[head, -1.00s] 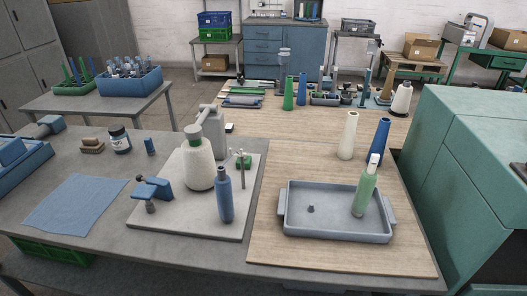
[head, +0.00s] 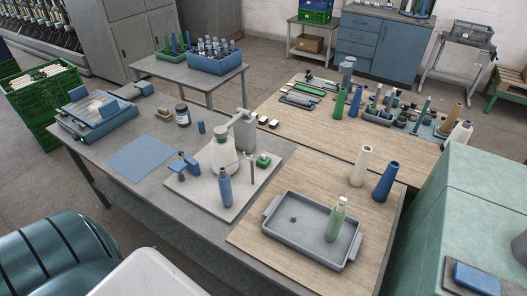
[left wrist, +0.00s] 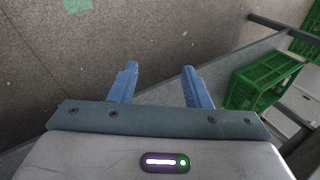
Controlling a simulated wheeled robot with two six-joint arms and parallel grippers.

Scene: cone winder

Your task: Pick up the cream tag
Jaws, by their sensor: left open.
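I cannot make out a cream tag for certain. Two small pale pieces (head: 268,121) lie near the left edge of the far wooden table top in the head view, too small to identify. A small cream patch (head: 101,102) shows on the blue device (head: 97,118) at the left end of the grey bench. My left gripper (left wrist: 159,76) is open and empty in the left wrist view, over bare floor, away from the bench top. Neither gripper shows in the head view.
The grey bench carries a blue mat (head: 140,158), a pale board with a large cone, and a grey-blue tray (head: 277,232) holding a green bottle (head: 336,219). Green crates stand left (head: 45,98). A green cabinet (head: 440,200) flanks the right. A dark ribbed form (head: 50,255) fills the lower left.

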